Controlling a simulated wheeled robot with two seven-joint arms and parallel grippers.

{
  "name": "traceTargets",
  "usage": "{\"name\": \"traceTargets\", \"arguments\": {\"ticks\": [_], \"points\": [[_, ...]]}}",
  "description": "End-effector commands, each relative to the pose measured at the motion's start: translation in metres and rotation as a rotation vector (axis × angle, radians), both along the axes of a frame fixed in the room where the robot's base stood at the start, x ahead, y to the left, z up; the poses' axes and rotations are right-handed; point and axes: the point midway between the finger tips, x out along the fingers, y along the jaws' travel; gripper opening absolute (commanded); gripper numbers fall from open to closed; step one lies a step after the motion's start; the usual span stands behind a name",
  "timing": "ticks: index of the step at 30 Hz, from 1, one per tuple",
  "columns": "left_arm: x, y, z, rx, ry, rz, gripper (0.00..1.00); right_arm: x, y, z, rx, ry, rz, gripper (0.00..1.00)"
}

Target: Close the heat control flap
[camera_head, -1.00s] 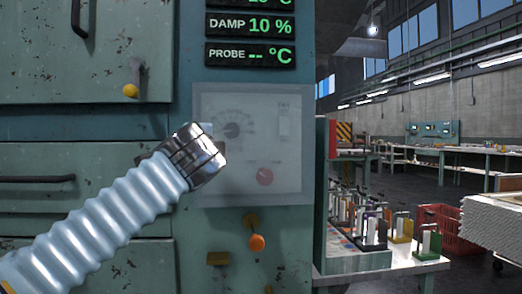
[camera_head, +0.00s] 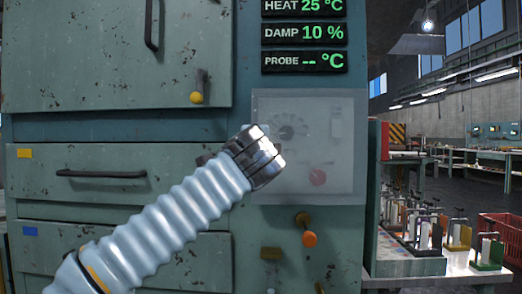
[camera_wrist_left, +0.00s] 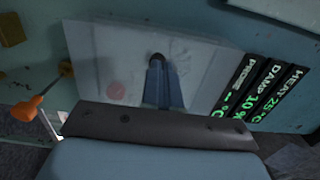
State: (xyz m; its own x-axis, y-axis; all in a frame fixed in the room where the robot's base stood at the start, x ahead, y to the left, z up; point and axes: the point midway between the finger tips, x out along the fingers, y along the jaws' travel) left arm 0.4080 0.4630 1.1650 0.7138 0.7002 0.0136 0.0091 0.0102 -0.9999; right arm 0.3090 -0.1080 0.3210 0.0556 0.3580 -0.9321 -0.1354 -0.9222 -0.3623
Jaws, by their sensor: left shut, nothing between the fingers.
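The heat control flap (camera_head: 340,172) is a translucent pale square panel on the front of the teal cabinet. A dial and a red knob show through it. It lies over them; I cannot tell whether it is fully flush. My right gripper is not in view.
Green HEAT, DAMP and PROBE displays (camera_head: 304,34) sit above the flap. An orange-knobbed lever (camera_head: 309,238) sticks out below it. Drawers with dark handles (camera_head: 101,173) are at left. A bench with several small clamp stands (camera_head: 425,225) is at right.

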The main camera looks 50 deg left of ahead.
Motion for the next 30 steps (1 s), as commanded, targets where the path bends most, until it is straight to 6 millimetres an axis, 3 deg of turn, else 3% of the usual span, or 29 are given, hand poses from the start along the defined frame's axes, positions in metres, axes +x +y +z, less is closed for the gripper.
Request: {"name": "traceTargets", "arguments": {"ticks": [19, 30], "points": [[-0.070, -0.058, -0.002, 0.000, 0.000, -0.005, 0.00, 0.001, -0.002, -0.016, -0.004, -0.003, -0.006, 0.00], [-0.077, -0.065, -0.002, -0.001, 0.001, -0.007, 0.00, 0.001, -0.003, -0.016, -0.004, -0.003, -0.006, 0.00]]}}
